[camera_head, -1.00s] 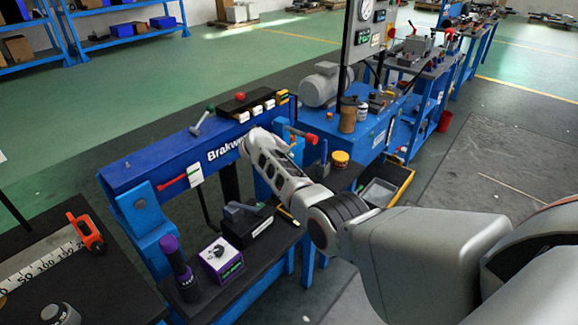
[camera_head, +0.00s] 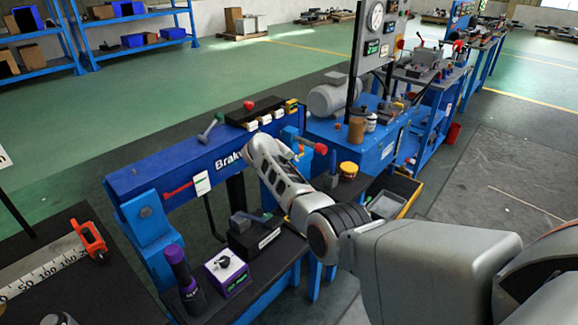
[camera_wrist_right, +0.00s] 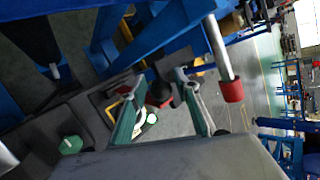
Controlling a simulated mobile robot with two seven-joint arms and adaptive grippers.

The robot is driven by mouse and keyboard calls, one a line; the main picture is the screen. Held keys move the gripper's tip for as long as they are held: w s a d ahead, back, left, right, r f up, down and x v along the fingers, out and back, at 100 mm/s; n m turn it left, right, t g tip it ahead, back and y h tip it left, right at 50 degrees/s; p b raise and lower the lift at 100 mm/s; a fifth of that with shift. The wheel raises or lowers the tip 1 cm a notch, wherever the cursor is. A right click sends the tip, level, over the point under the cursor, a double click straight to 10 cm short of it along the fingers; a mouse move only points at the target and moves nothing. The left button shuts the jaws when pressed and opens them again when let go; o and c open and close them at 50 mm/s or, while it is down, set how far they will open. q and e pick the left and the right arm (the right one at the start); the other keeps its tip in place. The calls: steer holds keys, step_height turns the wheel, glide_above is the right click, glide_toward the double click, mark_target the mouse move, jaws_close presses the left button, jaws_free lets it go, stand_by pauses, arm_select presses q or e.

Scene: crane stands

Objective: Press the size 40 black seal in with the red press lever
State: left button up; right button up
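The red-ended press lever (camera_head: 314,146) sticks out on the right side of the blue Brakw-marked press frame (camera_head: 160,182) in the head view. In the right wrist view a metal rod with a red grip (camera_wrist_right: 232,91) shows to the right of my fingers, apart from them. My right gripper (camera_wrist_right: 163,84) is open, with green-padded fingers spread and nothing clearly held between them. In the head view my right arm reaches over the bench beside the lever and its fingers are hidden. I cannot make out the black seal in either view. My left gripper is out of view.
A second red handle (camera_head: 179,191) sits on the frame's left part. A dark block tool (camera_head: 255,233), a purple-labelled box (camera_head: 227,273) and a purple-topped cylinder (camera_head: 179,269) stand on the lower bench. A yellow-lidded tub (camera_head: 348,170) and a grey tray (camera_head: 386,204) lie to the right.

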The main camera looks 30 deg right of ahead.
steer(key=v, duration=0.7)
steer(key=shift+s, duration=0.2)
stand_by(0.4)
steer(key=shift+a+r, duration=0.1)
steer(key=shift+a, duration=0.05)
stand_by(0.4)
